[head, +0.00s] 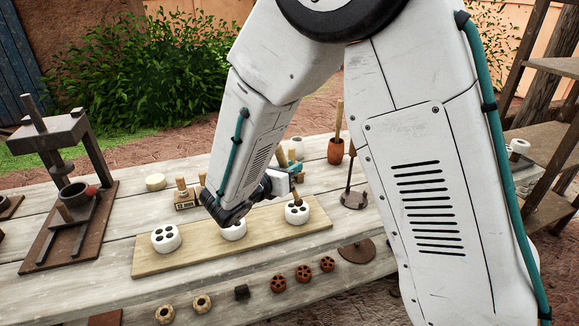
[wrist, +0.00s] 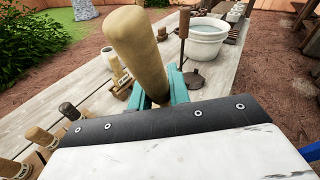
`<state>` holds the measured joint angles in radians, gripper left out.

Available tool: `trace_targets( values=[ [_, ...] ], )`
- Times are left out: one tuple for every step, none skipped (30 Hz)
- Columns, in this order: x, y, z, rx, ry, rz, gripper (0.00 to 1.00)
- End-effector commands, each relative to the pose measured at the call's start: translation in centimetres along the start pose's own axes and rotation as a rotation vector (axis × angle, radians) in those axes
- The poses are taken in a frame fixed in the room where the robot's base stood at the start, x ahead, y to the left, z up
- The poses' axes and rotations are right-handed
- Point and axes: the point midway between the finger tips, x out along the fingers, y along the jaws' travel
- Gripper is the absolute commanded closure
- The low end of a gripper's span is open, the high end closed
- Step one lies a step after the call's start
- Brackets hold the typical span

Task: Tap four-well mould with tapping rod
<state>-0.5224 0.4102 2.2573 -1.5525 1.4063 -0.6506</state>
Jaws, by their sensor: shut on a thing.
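Three white moulds with dark round wells stand on a pale wooden board (head: 155,262): a left mould (head: 165,238), a middle mould (head: 233,231) partly hidden by my arm, and a right mould (head: 297,214). My gripper (head: 290,168) is above and behind the board, near the right mould. In the wrist view its teal fingers (wrist: 160,91) are shut on a thick, round-ended wooden rod (wrist: 136,48), which leans up to the left. A brown wooden end shows at the top of the right mould; I cannot tell whether it is the rod's lower end or whether it touches.
A press (head: 62,132) stands at the left. A brown mortar with a pestle (head: 336,150) and a thin stand (head: 353,198) are at the right. Reddish-brown round pieces (head: 303,273) lie along the front. The wrist view shows a white basin (wrist: 205,42) and several wooden-handled tools (wrist: 40,136).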

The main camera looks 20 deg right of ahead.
Motion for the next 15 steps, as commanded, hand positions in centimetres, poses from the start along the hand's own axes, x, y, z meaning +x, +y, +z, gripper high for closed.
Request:
trace_targets(
  values=[
    [0.00,0.00,0.02,0.000,0.000,0.000,1.00],
    [0.00,0.00,0.02,0.000,0.000,0.000,1.00],
    [0.00,0.00,0.00,0.000,0.000,0.000,1.00],
    [0.01,0.01,-0.02,0.000,0.000,0.000,1.00],
    [0.01,0.01,-0.05,0.000,0.000,0.000,1.00],
    [0.02,0.02,-0.10,0.000,0.000,0.000,1.00],
    [0.03,0.03,-0.16,-0.001,0.000,0.000,1.00],
    [0.04,0.04,-0.23,-0.001,0.000,0.000,1.00],
    [0.06,0.06,-0.33,-0.001,0.000,0.000,1.00],
    [0.07,0.07,-0.41,-0.001,0.000,0.000,1.00],
    [0.09,0.09,-0.49,-0.001,0.000,0.000,1.00],
    [0.10,0.11,-0.61,-0.001,0.000,0.000,1.00],
    [0.12,0.13,-0.70,-0.001,0.000,0.000,1.00],
    [0.13,0.14,-0.80,-0.001,0.000,0.000,1.00],
    [0.16,0.16,-0.92,-0.001,0.000,0.000,1.00]
  ],
)
